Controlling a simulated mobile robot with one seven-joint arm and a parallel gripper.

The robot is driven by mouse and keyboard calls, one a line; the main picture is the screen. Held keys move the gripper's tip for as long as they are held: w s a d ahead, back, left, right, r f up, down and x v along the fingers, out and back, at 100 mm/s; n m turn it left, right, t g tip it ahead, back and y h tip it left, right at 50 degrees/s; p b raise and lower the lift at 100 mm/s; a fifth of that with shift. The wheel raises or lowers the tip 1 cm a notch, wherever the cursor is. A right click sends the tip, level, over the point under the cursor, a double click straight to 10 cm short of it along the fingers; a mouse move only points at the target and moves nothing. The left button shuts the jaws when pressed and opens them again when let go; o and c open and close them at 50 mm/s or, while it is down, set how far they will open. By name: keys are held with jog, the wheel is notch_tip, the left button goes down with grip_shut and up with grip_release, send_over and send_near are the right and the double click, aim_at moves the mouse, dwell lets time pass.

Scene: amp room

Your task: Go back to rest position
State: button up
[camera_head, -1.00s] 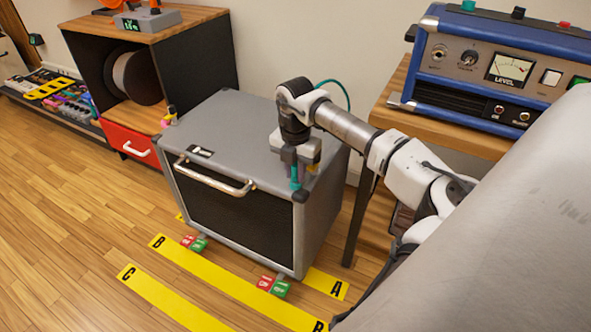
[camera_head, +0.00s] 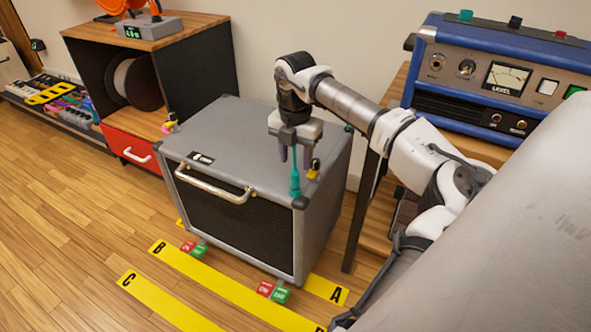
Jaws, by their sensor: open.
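My gripper (camera_head: 295,160) points down over the front right part of the grey amp cabinet's top (camera_head: 232,130). Its fingers are apart. A slim teal piece (camera_head: 295,182) stands upright by the cabinet's front right corner; its upper end shows between the fingers. I cannot tell whether it touches them. A small yellow-and-black piece (camera_head: 313,169) is just right of the fingers. My arm reaches in from the right, bent at the wrist above the cabinet.
A blue amplifier (camera_head: 490,80) sits on a wooden table at the right, close behind my arm. A black shelf unit (camera_head: 195,68) with a red drawer (camera_head: 128,148) stands left. Yellow lettered strips (camera_head: 215,280) and red and green blocks lie on the floor. Open floor is at the left.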

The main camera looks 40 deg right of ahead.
notch_tip(320, 180, up, 7)
jog(key=shift+f+p, duration=0.2)
jog(key=shift+p, duration=0.1)
